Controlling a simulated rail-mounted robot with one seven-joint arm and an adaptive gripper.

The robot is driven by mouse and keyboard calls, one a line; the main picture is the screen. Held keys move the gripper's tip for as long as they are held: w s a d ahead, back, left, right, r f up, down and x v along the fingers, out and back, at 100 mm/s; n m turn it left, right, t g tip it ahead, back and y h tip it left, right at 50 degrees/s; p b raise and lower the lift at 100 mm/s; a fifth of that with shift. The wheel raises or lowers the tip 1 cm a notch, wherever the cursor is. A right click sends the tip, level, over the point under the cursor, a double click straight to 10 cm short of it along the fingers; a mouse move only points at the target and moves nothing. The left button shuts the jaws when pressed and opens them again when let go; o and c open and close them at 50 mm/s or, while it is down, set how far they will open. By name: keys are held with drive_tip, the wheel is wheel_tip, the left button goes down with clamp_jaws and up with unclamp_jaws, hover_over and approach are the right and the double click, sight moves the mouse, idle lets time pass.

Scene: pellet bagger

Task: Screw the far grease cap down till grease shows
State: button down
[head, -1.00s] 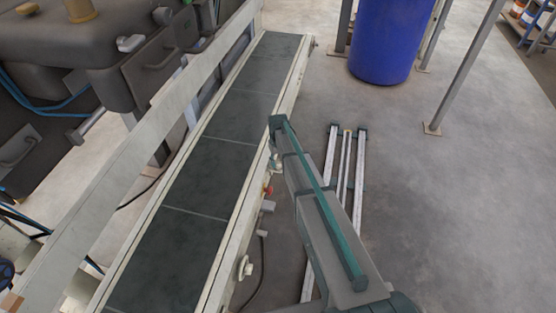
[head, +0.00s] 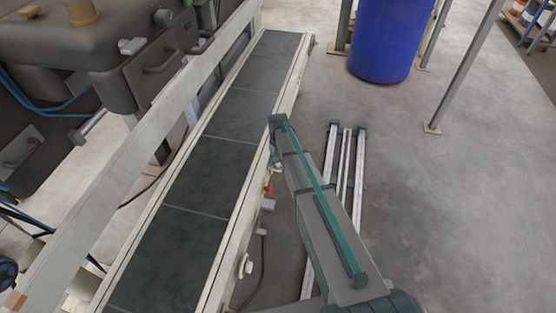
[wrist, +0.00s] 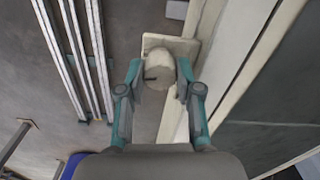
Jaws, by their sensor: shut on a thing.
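In the wrist view, a rounded cream cap (wrist: 160,72) with a short dark mark on its side sits at a cream bracket (wrist: 185,46) beside the conveyor frame. My gripper (wrist: 160,78) is shut on this cap, one teal-edged finger on each side. I can make out no grease around it, and its underside is hidden. Another cream cap (head: 246,266) stands on the near part of the conveyor's side, apart from my arm.
The conveyor belt (head: 208,170) runs along the left of my arm, with a red button (head: 268,188) on its side. Metal rails (head: 345,165) lie on the floor to the right. A blue drum (head: 388,40) stands behind.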

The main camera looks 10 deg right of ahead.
drive_tip(key=c, duration=0.8)
unclamp_jaws()
drive_tip(key=shift+o, duration=0.2)
wheel_tip(320, 180, up, 12)
drive_tip(key=s+f+n+g+p, duration=0.1)
drive_tip(key=s+f, duration=0.4)
drive_tip(key=s, duration=0.4)
drive_tip(key=s+f+n+g+p, duration=0.1)
drive_tip(key=s+f, duration=0.3)
drive_tip(key=s, duration=0.5)
drive_tip(key=s+f+n+p, duration=0.1)
drive_tip(key=s+f, duration=0.4)
drive_tip(key=s, duration=0.4)
drive_tip(key=s+f+g+p, duration=0.2)
drive_tip(key=s+g+p, duration=0.2)
drive_tip(key=s, duration=2.5)
drive_tip(key=shift+s+g+p, duration=0.35)
drive_tip(key=shift+g+p, duration=0.05)
